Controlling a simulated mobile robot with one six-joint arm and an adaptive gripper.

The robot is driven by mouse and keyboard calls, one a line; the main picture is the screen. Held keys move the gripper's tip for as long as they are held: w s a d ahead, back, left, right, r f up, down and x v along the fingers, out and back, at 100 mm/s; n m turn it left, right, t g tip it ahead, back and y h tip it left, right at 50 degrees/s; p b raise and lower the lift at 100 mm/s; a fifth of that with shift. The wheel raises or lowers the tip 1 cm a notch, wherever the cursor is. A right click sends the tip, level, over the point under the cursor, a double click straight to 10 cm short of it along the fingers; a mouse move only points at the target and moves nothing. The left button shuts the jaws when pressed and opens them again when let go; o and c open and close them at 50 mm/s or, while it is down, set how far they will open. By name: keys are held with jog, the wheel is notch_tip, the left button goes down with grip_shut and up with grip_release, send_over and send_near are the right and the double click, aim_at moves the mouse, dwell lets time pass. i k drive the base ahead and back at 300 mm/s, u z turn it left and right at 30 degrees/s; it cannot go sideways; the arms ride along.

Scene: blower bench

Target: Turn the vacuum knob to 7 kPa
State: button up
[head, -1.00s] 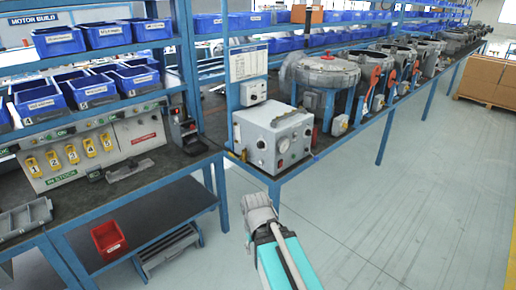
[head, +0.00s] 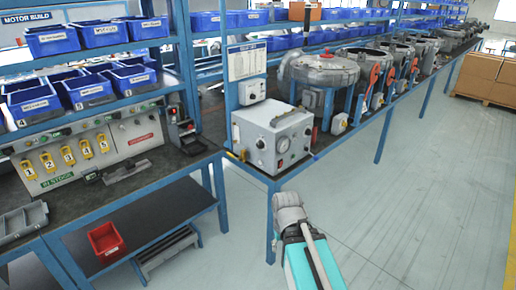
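The grey control box (head: 272,137) stands on the near corner of the dark bench right of centre in the head view. Its front face carries a round dial (head: 282,146) and a small dark knob (head: 261,143). Which control is the vacuum knob, and its setting, are too small to read. The grey end of my arm, with my gripper (head: 289,203), is in front of and below the box, over the floor and apart from the bench. Its fingers cannot be made out.
A blue bench leg (head: 271,225) stands just left of my arm's end. A blower (head: 320,70) sits behind the box. A shelf of blue bins (head: 88,91) and a red bin (head: 106,241) are at left. The floor (head: 410,210) at right is clear.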

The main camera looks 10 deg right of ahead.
aim_at(260, 144)
jog(key=z, duration=0.1)
jog(key=i, duration=1)
jog(key=u, duration=0.1)
